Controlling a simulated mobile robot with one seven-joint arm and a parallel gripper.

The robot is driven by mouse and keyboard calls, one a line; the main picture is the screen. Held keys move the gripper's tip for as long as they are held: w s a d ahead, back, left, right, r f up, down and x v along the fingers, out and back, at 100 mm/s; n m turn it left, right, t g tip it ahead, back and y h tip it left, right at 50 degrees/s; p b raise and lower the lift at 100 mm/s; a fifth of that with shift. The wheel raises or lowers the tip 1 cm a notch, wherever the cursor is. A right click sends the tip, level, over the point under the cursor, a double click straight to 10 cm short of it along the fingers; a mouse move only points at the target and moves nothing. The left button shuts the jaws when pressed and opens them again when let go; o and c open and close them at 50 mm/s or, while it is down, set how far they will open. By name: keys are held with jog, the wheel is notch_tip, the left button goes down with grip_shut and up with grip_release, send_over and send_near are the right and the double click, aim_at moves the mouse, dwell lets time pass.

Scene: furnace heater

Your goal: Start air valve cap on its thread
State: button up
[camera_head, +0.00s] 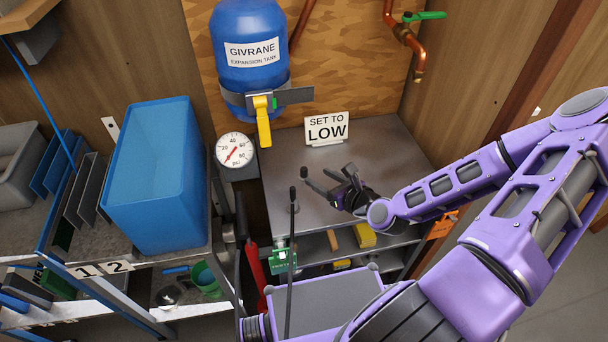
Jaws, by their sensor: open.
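The blue expansion tank (247,45) is mounted on the wooden back wall, with a white label reading GIVRANE EXPANSION TANK. I cannot make out an air valve cap or its thread in this view. My gripper (327,172) is open above the grey metal worktop, below the tank and to its right. Its dark fingers are spread apart, and I see nothing between them. The gripper is small in the view, so fine detail at the fingertips is hard to tell.
A yellow-handled part (263,122) hangs at a grey bracket under the tank. A blue bin (155,180) fills the left; a copper pipe (416,45) runs upper right.

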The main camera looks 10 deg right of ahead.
aim_at(306, 170)
jog(key=x, duration=0.5)
jog(key=b+x, duration=0.1)
jog(key=x, duration=0.2)
jog(key=shift+a, duration=0.3)
jog(key=shift+r, duration=0.1)
grip_shut()
